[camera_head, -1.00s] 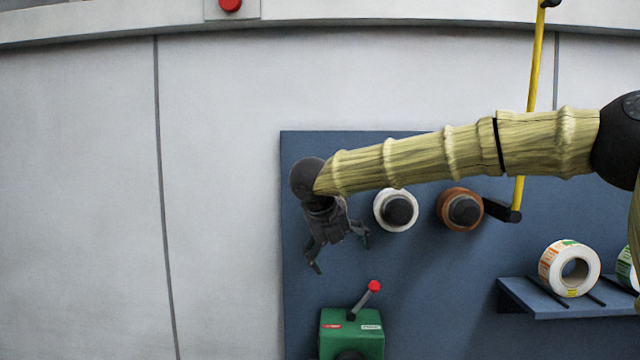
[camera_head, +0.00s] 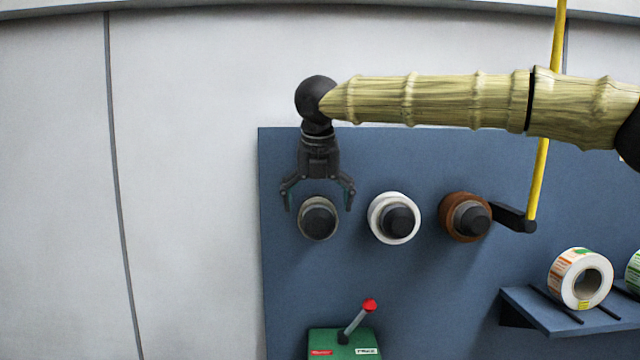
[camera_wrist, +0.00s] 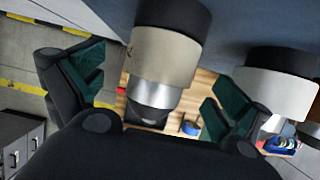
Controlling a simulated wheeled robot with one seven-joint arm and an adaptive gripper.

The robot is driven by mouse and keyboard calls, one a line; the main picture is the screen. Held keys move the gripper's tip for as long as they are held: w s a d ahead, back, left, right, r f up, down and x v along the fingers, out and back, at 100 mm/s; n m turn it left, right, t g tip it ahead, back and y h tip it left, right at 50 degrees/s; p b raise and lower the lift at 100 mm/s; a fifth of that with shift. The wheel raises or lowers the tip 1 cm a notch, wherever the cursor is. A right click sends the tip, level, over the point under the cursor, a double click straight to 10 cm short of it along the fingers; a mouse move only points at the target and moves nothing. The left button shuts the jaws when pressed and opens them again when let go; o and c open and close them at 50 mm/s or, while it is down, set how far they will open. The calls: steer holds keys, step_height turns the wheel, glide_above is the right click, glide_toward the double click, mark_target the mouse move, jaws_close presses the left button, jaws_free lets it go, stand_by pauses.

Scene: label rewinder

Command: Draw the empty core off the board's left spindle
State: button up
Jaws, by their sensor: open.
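The left spindle (camera_head: 319,222) stands out from the blue board (camera_head: 345,275) with a dark end. A beige core (camera_head: 305,231) sits around it. In the wrist view the core (camera_wrist: 164,57) lies between a dark collar on the board side and the spindle's bare metal part (camera_wrist: 155,92). My gripper (camera_head: 318,203) points down from above the left spindle. Its fingers are spread open, one on either side of the core's upper part. In the wrist view a gap shows between the core and each green-padded finger (camera_wrist: 85,72).
A white roll (camera_head: 376,222) sits on the middle spindle and a brown one (camera_head: 451,223) on the right spindle, beside a black arm with a yellow bar (camera_head: 542,180). Below are a green box with a red-knobbed lever (camera_head: 355,320) and a shelf (camera_head: 545,325) holding label rolls.

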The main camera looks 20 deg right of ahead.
steer(key=shift+p+x, duration=0.65)
steer(key=shift+x, duration=1.95)
steer(key=shift+s, duration=0.1)
steer(key=shift+d, duration=0.1)
steer(key=c, duration=1.1)
steer(key=shift+f, duration=0.1)
